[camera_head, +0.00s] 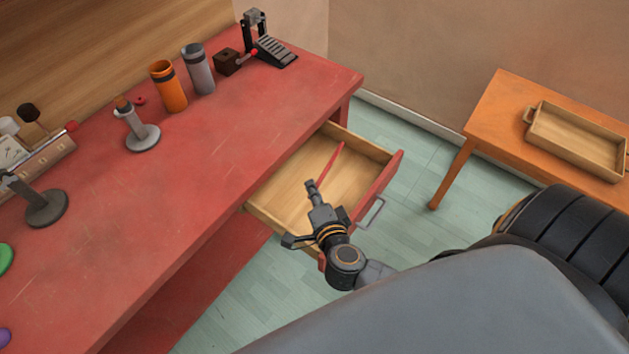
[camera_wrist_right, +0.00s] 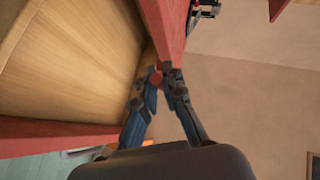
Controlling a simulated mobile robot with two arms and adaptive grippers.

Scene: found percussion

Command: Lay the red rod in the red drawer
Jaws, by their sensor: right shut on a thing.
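The red drawer (camera_head: 382,181) is pulled out of the red bench, with a red front, a grey handle and a bare wooden inside. Its wooden inside also shows in the right wrist view (camera_wrist_right: 75,60). My right gripper (camera_head: 312,186) is over the open drawer, shut on the red rod (camera_head: 332,160). The thin rod reaches away from the fingertips towards the far side of the drawer. Whether it touches the drawer floor I cannot tell. In the right wrist view a bit of the rod (camera_wrist_right: 155,78) shows between the fingertips. My left gripper is not in view.
The red bench (camera_head: 215,150) holds an orange cup (camera_head: 168,88), a grey cup (camera_head: 198,70), a dark block (camera_head: 227,62), a pedal (camera_head: 274,50) and grey stands. An orange side table (camera_head: 490,110) bears a wooden tray (camera_head: 560,150). Open floor lies between.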

